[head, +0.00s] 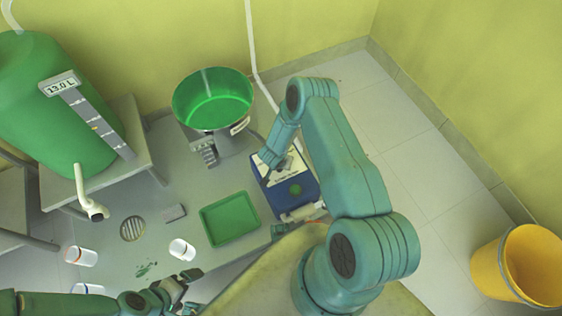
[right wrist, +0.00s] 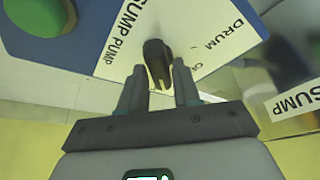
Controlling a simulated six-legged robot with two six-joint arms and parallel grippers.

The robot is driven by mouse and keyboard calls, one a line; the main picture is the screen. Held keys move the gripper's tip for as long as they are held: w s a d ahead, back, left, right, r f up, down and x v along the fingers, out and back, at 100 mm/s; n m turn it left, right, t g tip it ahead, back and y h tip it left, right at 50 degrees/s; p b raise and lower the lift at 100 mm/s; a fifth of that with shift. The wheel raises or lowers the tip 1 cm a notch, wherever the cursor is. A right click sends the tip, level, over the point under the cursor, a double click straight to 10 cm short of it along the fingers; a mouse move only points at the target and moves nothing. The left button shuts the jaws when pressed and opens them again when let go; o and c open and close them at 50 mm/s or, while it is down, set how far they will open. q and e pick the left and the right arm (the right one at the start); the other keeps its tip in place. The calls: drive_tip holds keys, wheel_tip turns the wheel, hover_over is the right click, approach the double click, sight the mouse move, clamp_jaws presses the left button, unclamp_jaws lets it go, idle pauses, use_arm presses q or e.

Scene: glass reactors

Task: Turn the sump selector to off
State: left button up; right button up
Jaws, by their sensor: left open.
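My left gripper (head: 180,290) is open and empty at the bottom left, away from the box.
A green tray (head: 231,219) lies left of the box. A green basin (head: 212,100) stands behind it. A green drum (head: 50,105) with a level gauge is on a stand at left. White cups (head: 182,249) lie near my left gripper. A yellow bucket (head: 519,265) stands far right.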

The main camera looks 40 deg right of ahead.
clamp_jaws()
drive_tip(key=shift+n, duration=0.3)
drive_tip(key=n, duration=0.2)
drive_tip(key=n+t+y+b, duration=0.1)
drive_tip(key=n, duration=0.1)
drive_tip(key=shift+s+d+t, duration=0.15)
drive_tip(key=shift+t, duration=0.15)
drive_tip(key=shift+n+t+y+b, duration=0.5)
drive_tip(key=shift+n+y, duration=0.3)
drive_tip(key=shift+n, duration=1.3)
drive_tip(key=o, duration=0.6)
unclamp_jaws()
drive_tip(key=shift+r, duration=0.1)
